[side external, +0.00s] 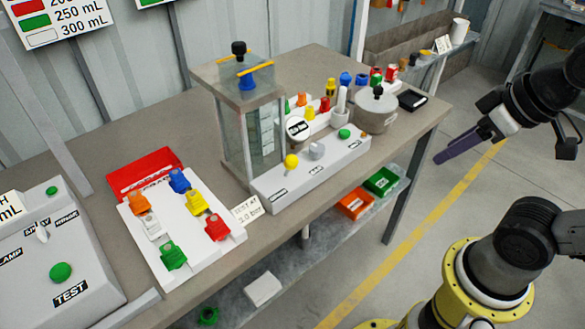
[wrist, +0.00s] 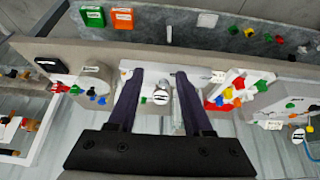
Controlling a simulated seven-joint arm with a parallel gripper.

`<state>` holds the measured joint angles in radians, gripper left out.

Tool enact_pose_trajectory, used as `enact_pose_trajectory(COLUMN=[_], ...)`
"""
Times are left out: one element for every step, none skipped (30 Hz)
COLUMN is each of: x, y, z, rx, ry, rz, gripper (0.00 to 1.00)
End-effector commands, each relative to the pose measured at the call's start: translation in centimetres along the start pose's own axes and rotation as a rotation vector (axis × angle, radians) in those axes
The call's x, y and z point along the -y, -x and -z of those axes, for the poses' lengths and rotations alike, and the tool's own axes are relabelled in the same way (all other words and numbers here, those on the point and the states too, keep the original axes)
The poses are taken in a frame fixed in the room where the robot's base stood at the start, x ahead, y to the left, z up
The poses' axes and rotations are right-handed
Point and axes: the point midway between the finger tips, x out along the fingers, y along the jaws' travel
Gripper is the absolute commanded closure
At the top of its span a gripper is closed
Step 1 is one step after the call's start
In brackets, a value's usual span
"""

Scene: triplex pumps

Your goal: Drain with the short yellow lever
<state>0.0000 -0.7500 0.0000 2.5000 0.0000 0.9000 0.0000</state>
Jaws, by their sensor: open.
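The short yellow lever, with a round yellow knob (side external: 291,161), stands on the front left of the light grey control block (side external: 300,178) in the side view. A grey lever (side external: 317,150) and a green button (side external: 344,133) are to its right. A clear-walled tank (side external: 250,130) with a blue fitting on its lid stands behind the block. My gripper (side external: 438,159) is open and empty at the right, well apart from the block. In the wrist view my two dark fingers (wrist: 160,75) are spread, with the block and round gauge (wrist: 160,97) seen between them; the yellow lever cannot be made out there.
A white board with coloured valve pieces (side external: 165,255) and a red tray (side external: 145,172) lie left. A grey TEST box (side external: 60,265) is at far left. A grey round pot (side external: 377,112) stands right of the block. Open space lies between my gripper and the bench.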

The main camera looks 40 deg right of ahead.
Motion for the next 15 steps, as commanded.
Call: enact_pose_trajectory(x=[0.0,0.0,0.0,0.0,0.0,0.0,0.0,0.0,0.1,0.1,0.2,0.3,0.4,0.5,0.5], y=[0.0,0.0,0.0,0.0,0.0,0.0,0.0,0.0,0.1,0.1,0.3,0.6,0.9,1.1,1.2], z=[0.0,0.0,0.0,0.0,0.0,0.2,0.4,0.8,1.6,2.3,3.3,4.8,6.0,7.3,8.9], rx=[0.000,0.000,0.000,0.000,-0.001,-0.008,-0.019,-0.037,-0.071,-0.104,-0.147,-0.214,-0.266,-0.320,-0.385], ry=[0.000,0.000,0.000,0.000,-0.001,-0.001,-0.002,-0.003,-0.006,-0.010,-0.015,-0.023,-0.030,-0.039,-0.053], rz=[0.000,0.000,0.000,0.000,0.000,0.000,0.000,0.001,0.003,0.005,0.009,0.016,0.021,0.027,0.035], gripper=[0.49,0.49,0.49,0.53,0.56,0.56,0.56,0.56,0.56,0.56,0.56,0.56,0.56,0.56,0.56])
